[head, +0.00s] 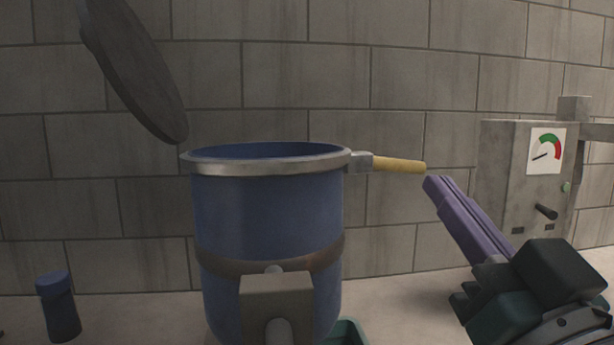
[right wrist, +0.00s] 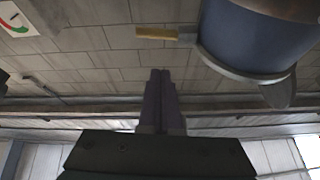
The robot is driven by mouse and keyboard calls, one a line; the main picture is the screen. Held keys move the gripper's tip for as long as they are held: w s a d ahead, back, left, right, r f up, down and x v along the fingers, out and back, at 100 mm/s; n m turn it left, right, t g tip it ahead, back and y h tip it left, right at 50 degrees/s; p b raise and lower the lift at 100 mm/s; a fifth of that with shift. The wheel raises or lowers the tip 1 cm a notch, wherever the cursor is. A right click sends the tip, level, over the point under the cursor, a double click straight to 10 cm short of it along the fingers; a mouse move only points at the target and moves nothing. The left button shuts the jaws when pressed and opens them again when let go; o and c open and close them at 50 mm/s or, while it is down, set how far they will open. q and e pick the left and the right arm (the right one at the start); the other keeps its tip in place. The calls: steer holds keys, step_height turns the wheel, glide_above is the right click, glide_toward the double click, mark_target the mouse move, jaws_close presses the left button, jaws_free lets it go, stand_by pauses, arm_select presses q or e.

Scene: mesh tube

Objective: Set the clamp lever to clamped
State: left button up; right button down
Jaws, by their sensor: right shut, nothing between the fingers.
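The clamp lever (head: 398,165) has a yellow handle on a grey metal block at the right rim of a blue cylindrical vessel (head: 270,215). It points to the right in the head view. The lever (right wrist: 157,33) and the vessel (right wrist: 258,40) also show in the right wrist view. The vessel's round grey lid (head: 140,75) stands swung open at the upper left. My right gripper (head: 430,182) has purple fingers, shut and empty, with the tips close to the lever's free end and slightly below it in the head view. I cannot tell whether they touch. My left gripper is out of view.
A grey box with a dial gauge (head: 546,150) and a black knob stands at the right. A blue bottle (head: 59,308) stands at the lower left. A green container (head: 346,333) is partly hidden behind the vessel's base. A block wall closes the back.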

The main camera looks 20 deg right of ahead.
mark_target(395, 165)
steer(key=shift+s+d+r+m+h, duration=0.25)
steer(key=shift+d+m+h, duration=0.1)
steer(key=shift+h, duration=0.2)
steer(key=shift+s+d+r+m+h, duration=0.25)
steer(key=shift+d+m+h, duration=0.1)
steer(key=shift+h, duration=0.2)
steer(key=p+x, duration=0.2)
steer(key=x, duration=0.7)
steer(key=f, duration=0.1)
steer(key=w+f, duration=0.1)
steer(key=f, duration=0.1)
steer(key=shift+w+a+f+b, duration=0.1)
steer(key=shift+w+b, duration=0.25)
